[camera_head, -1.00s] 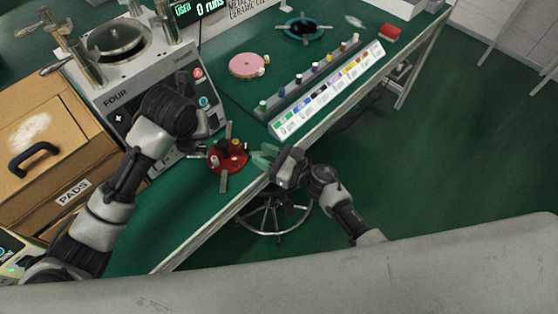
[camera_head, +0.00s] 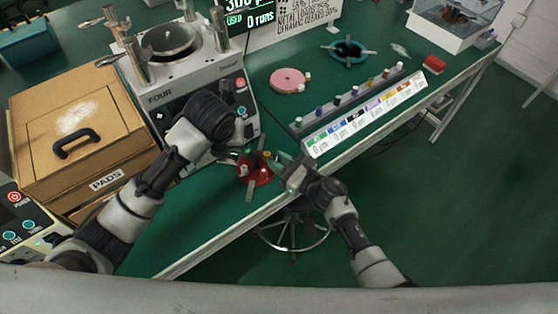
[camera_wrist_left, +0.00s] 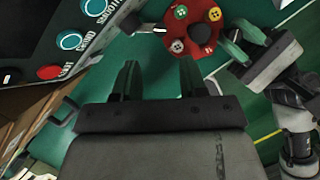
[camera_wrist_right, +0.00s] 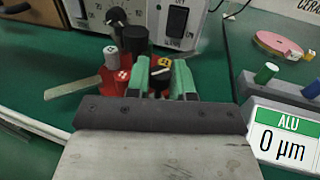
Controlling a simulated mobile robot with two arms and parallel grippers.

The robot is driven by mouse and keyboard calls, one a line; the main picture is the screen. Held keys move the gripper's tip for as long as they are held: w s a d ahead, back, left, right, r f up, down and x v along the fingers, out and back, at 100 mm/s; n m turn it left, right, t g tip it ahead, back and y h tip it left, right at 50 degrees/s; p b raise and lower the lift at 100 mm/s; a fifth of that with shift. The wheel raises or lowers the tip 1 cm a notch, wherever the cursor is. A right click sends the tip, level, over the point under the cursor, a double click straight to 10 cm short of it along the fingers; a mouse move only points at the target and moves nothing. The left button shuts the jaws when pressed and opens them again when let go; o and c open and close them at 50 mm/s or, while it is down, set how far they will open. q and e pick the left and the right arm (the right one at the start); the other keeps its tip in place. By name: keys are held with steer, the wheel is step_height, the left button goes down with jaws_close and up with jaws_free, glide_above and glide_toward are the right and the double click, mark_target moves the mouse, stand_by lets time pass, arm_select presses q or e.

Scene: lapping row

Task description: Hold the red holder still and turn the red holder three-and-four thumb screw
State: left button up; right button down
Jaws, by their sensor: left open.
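The red holder (camera_head: 255,174) sits on the green table in front of the FOUR machine. The left wrist view shows its round red top (camera_wrist_left: 201,33) with coloured, marked caps. In the right wrist view, a black knob with a white mark (camera_wrist_right: 160,79) shows between my right fingertips, below a yellow cap (camera_wrist_right: 164,61). My right gripper (camera_head: 283,160) is at the holder's right edge; its fingers are partly apart, and contact with the knob is unclear. My left gripper (camera_wrist_left: 158,78) is open and empty, short of the holder; my own wrist hides it in the head view.
The FOUR machine (camera_head: 160,95) stands behind the holder. A wooden PADS box (camera_head: 50,155) is on the left. A pink disc (camera_head: 288,80), a teal ring holder (camera_head: 347,52) and a row of coloured pegs behind a label strip (camera_head: 370,115) lie to the right. The table's front edge is close.

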arm_select(q)
steer(key=shift+c, duration=0.9)
steer(key=m+t+h, duration=0.1)
steer(key=t, duration=0.8)
glide_toward(233, 157)
steer(key=shift+m+h, duration=0.3)
steer(key=x, duration=0.9)
steer(key=shift+a, duration=0.2)
jaws_close()
